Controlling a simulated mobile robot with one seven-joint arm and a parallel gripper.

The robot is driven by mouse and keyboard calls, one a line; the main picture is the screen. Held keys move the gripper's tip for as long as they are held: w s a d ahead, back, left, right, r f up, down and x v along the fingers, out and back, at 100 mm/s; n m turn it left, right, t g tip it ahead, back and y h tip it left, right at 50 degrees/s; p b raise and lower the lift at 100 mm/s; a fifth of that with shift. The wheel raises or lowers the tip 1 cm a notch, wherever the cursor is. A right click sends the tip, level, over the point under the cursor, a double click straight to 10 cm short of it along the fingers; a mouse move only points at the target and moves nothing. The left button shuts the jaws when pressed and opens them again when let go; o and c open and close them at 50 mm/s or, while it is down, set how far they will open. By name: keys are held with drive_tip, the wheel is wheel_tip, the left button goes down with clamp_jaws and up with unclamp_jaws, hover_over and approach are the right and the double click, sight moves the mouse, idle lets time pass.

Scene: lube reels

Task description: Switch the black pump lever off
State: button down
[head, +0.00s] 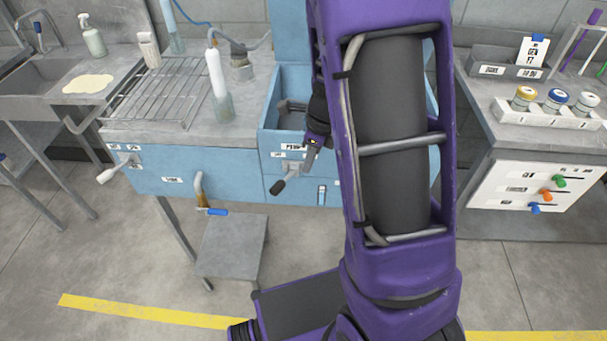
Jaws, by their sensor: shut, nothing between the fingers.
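The black pump lever (278,187) is on the front of the blue cabinet (270,168), below a small label that is partly hidden by my gripper. Its dark knob points down and to the left. My gripper (308,168) is shut and empty, pointing down in front of the blue panel, just above and to the right of the lever. Whether it touches the lever shaft cannot be told. My purple arm hides the right part of the panel.
A grey low stand (232,248) is below. At right, a white panel (535,195) has green, orange and blue sliders. Floor in front is mostly clear.

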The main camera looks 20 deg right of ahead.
wheel_tip(320, 180, up, 2)
drive_tip(key=shift+s+d+r, duration=0.15)
drive_tip(key=shift+r, duration=0.05)
idle(0.5)
